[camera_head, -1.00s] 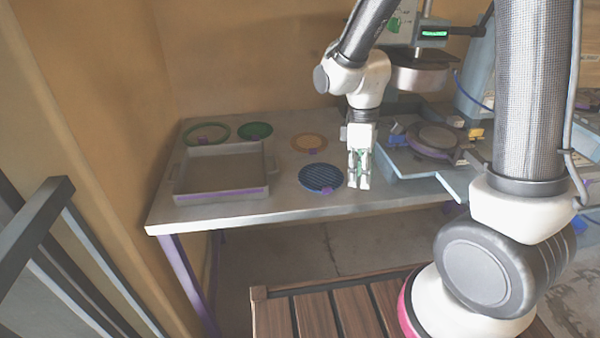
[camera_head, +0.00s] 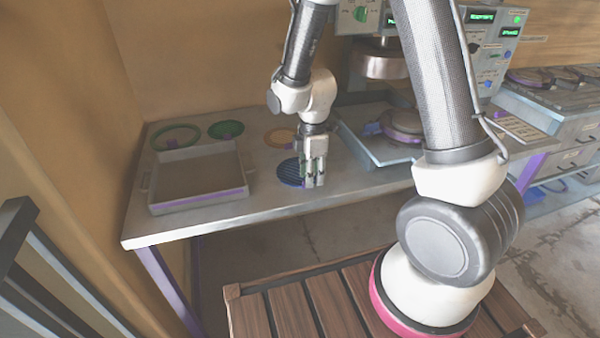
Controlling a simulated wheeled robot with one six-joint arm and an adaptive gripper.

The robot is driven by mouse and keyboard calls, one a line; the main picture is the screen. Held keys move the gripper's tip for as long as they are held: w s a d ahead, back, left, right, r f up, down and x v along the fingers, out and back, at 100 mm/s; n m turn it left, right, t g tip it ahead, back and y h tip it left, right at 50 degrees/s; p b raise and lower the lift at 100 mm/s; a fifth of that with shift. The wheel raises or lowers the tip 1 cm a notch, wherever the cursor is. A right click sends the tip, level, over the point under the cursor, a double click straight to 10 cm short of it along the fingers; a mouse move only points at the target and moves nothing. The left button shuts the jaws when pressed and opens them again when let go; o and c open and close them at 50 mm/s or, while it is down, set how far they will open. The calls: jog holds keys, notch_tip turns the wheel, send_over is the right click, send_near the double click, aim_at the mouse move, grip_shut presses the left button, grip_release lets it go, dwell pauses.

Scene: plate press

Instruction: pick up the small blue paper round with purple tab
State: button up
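The small blue paper round (camera_head: 289,172) is dark blue with fine stripes and lies flat on the grey table, right of the grey tray. My gripper (camera_head: 314,184) points down at its right edge and overlaps part of it in the picture. The purple tab does not show clearly; the fingers seem to hide it. The fingers look close together, but I cannot tell whether anything is between them or whether they touch the round.
A grey tray (camera_head: 205,199) with a purple strip stands on the left of the table. Two green rounds (camera_head: 175,136) (camera_head: 226,129) and an orange round (camera_head: 279,135) lie behind. The press (camera_head: 383,62) and its plate (camera_head: 405,122) are on the right.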

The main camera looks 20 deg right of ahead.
jog(key=shift+f, duration=0.8)
grip_shut()
jog(key=shift+r, duration=0.1)
